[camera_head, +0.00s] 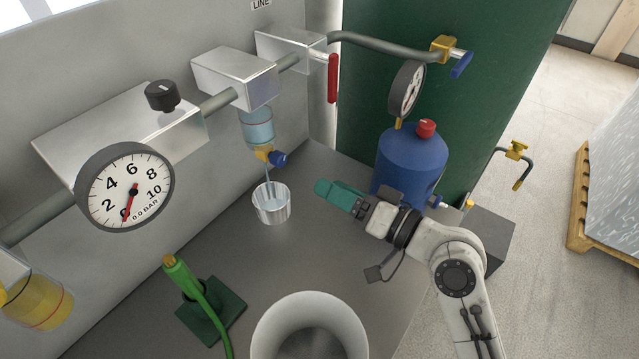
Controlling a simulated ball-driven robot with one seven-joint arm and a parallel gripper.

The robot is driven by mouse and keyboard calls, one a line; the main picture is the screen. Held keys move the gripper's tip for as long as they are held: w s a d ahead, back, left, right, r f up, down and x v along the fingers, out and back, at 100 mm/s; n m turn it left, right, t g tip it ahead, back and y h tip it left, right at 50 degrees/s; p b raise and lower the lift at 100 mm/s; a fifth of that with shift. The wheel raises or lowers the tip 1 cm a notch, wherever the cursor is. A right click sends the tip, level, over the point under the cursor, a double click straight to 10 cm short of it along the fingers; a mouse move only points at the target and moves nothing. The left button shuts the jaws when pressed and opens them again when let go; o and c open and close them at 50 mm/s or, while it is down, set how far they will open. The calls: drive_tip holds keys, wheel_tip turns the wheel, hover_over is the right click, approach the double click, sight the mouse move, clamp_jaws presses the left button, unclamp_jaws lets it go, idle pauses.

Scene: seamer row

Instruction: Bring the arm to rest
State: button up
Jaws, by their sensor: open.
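My arm comes in from the lower right, bent at the elbow, with its white links over the grey bench. My gripper (326,189), with teal fingers, points left over the bench, in front of the blue tank (408,162). It is open, seen from above, and nothing shows between its fingers. It is to the right of the small clear cup (271,204) and apart from it.
The cup stands under a blue-handled drain tap (276,158) below a filter bowl. A gauge (126,187) on the wall pipe reads about zero. A green hand tool (190,283) and a white round vessel (309,330) stand nearer. Bare bench lies between.

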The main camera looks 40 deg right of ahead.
drive_tip(key=shift+s, duration=0.3)
idle(0.4)
